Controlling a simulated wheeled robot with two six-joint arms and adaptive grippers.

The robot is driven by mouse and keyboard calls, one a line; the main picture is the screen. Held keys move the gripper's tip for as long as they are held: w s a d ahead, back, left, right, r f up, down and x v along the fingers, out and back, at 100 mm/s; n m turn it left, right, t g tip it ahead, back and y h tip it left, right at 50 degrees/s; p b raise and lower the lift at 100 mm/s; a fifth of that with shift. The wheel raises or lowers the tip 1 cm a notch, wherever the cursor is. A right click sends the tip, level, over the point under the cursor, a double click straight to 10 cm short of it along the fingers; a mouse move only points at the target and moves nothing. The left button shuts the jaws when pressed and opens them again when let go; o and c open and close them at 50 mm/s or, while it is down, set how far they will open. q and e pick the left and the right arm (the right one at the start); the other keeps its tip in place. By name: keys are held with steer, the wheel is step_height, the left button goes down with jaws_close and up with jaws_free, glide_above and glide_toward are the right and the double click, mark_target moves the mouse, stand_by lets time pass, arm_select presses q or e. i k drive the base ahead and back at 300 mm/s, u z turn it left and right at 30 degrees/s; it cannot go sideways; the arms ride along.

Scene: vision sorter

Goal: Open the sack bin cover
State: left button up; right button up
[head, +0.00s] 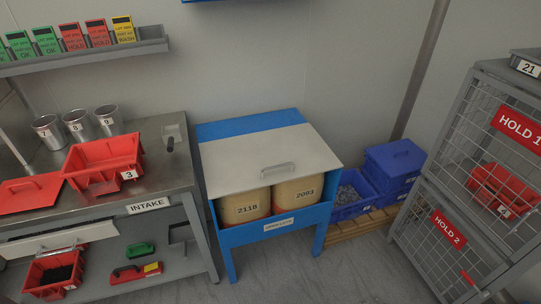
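The sack bin (278,228) is a blue stand in the middle of the head view, near the back wall. Its pale grey cover (255,153) lies across the top, with a bar handle (277,170) near its front edge. A blue strip of the bin shows behind the cover. Below the cover's front edge, two tan sacks marked 2118 (247,207) and 2003 (298,194) show in the open front. The cover hides their tops. Neither of my grippers is in view.
The steel intake bench (160,190) with red tray 3 (104,163) stands close on the bin's left. Blue crates (393,165) on a wooden pallet are to its right. The mesh hold cage (470,180) is at the far right. The floor (340,270) ahead of the bin is clear.

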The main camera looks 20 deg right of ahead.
mark_target(242, 163)
steer(key=z, duration=0.95)
steer(key=i, duration=0.35)
steer(key=z, duration=0.9)
